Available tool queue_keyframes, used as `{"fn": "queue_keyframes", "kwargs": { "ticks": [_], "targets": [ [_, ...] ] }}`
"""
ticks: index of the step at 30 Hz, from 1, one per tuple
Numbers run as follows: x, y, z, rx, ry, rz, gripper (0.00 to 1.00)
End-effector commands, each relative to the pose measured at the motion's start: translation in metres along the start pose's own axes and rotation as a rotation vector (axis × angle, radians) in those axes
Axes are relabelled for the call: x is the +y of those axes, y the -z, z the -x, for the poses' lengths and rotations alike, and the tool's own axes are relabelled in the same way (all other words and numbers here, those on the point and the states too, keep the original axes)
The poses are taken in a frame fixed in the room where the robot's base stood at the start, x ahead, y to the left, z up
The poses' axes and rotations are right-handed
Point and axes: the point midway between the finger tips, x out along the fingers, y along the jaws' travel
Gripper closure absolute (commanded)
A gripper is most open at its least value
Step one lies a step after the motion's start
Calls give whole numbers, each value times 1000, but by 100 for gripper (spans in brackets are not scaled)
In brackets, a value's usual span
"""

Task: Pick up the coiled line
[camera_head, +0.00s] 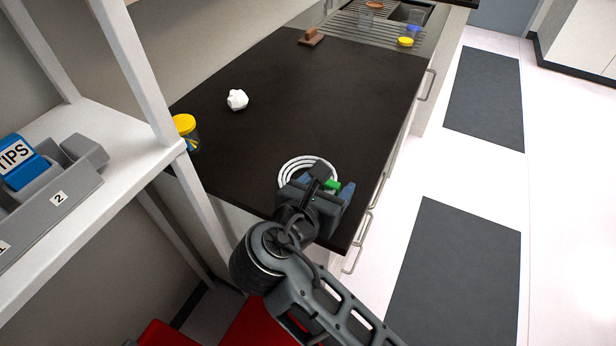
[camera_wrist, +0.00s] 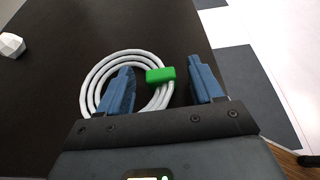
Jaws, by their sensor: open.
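The coiled line (camera_head: 291,166) is a white coil lying flat on the black counter near its front right corner. A green clip (camera_head: 333,185) sits on its right side. In the wrist view the coil (camera_wrist: 95,76) lies ahead of my gripper, with the green clip (camera_wrist: 160,75) between the two blue fingers. My gripper (camera_wrist: 162,85) is open and empty; its left finger overlaps the coil in the picture, and its right finger is beyond the coil's right edge. In the head view my gripper (camera_head: 325,188) is over the coil and hides its near part. Its exact height above the counter is unclear.
The black counter (camera_head: 300,100) is mostly clear. A white faceted object (camera_head: 237,99) and a yellow-lidded jar (camera_head: 187,130) are at left. A brown block (camera_head: 311,37) is near the sink. A white shelf (camera_head: 110,165) with a grey tray (camera_head: 60,200) stands at left.

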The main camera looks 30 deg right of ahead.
Motion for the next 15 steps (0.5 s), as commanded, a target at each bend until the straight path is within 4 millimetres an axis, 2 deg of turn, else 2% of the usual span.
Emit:
{"fn": "queue_keyframes", "kwargs": {
  "ticks": [2,15],
  "targets": [
    [0,0,0,0,0,0,35],
    [0,0,0,0,0,0,77]
  ]
}}
